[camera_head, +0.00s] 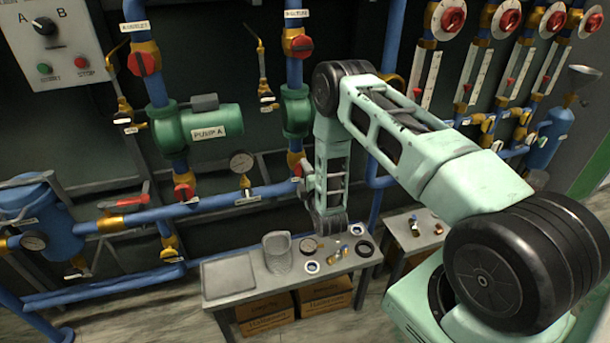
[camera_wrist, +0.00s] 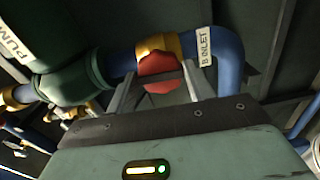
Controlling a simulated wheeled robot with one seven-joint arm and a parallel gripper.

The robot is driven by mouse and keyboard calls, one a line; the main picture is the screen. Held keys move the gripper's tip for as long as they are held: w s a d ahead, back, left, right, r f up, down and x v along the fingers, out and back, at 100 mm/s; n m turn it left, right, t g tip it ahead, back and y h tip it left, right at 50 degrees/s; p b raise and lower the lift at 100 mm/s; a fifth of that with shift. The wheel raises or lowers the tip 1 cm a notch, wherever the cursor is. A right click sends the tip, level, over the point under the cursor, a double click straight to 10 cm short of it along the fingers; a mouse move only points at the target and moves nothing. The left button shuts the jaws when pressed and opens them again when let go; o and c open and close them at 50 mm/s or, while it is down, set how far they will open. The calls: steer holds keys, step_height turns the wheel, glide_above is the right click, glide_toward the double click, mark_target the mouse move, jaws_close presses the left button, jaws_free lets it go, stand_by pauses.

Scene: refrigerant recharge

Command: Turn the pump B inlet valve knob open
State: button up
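The pump B inlet valve has a red knob (camera_wrist: 160,72) on a brass fitting, seen in the wrist view beside a "B INLET" label (camera_wrist: 205,47) on a blue pipe. My gripper (camera_wrist: 160,82) has one finger on each side of this knob, with the tips at its edges. I cannot tell whether the fingers press on it. In the head view the inlet knob (camera_head: 296,161) shows just below the green pump B body (camera_head: 296,112). My arm hides part of this area and most of my gripper there.
Pump A (camera_head: 207,124) and its red valve knobs stand to the left. A pressure gauge (camera_head: 242,162) rises from the horizontal blue pipe. A low bench (camera_head: 232,278) with a jar, a gauge and small parts stands below. Gauges and valves line the wall at right.

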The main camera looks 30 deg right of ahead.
steer(key=o, duration=0.3)
steer(key=shift+r, duration=0.1)
steer(key=shift+p+v, duration=0.75)
steer(key=shift+v, duration=2.8)
